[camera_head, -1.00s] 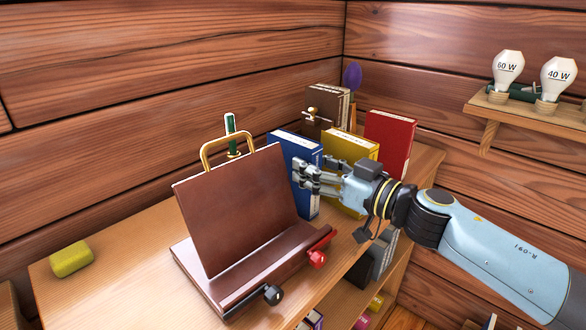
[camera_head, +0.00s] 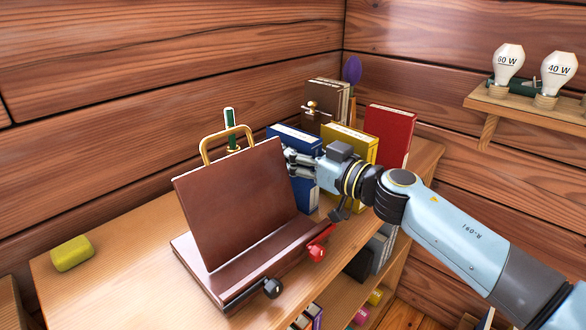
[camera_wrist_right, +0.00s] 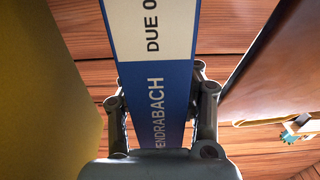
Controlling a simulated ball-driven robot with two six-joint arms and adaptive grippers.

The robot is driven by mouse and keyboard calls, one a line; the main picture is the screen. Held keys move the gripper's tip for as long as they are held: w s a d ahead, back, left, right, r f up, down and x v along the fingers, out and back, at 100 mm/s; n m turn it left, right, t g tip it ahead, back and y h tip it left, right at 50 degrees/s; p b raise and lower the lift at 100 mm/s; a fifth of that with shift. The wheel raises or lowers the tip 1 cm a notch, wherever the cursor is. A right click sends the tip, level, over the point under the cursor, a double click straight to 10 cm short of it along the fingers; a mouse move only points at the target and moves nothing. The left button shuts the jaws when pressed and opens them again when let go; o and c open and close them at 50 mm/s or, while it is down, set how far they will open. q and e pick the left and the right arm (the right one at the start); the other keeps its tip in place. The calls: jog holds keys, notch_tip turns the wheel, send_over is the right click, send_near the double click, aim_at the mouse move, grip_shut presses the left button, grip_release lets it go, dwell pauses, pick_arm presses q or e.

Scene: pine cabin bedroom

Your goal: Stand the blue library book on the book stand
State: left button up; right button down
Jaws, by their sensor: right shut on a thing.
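The blue library book (camera_head: 305,187) stands upright on the shelf top, just right of the brown book stand (camera_head: 235,200). My right gripper (camera_head: 293,160) is shut on the book, with its fingers at the book's spine edge. In the right wrist view the blue spine (camera_wrist_right: 152,85), with a white label and lettering, sits between the two fingers (camera_wrist_right: 160,108). The stand's sloped back is empty, with a ledge and red and black knobs at its front. The book's lower left part is hidden behind the stand. My left gripper is not in view.
A yellow book (camera_head: 350,150), a red book (camera_head: 390,137) and a brown clasped book (camera_head: 325,100) stand close on the right. Light bulbs (camera_head: 508,65) sit on a wall shelf.

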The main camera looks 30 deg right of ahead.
notch_tip(320, 180, up, 10)
jog(key=p, duration=0.8)
jog(key=shift+r+p, duration=0.1)
jog(key=shift+p, duration=0.3)
notch_tip(320, 180, up, 14)
jog(key=p, duration=1.7)
jog(key=s+a+f+n+g+y+b, duration=0.3)
jog(key=s+b, duration=0.3)
jog(key=b, duration=0.5)
jog(key=s+a+f+n+g+y+b, duration=0.3)
jog(key=s+f+n+y+b, duration=0.1)
jog(key=b, duration=0.7)
jog(key=s+f+y, duration=0.1)
jog(key=s+y, duration=0.1)
jog(key=s, duration=0.1)
jog(key=shift+a+f+g+b, duration=0.15)
jog(key=shift+g+b, duration=0.15)
jog(key=shift+b, duration=0.05)
jog(key=shift+s+a, duration=0.1)
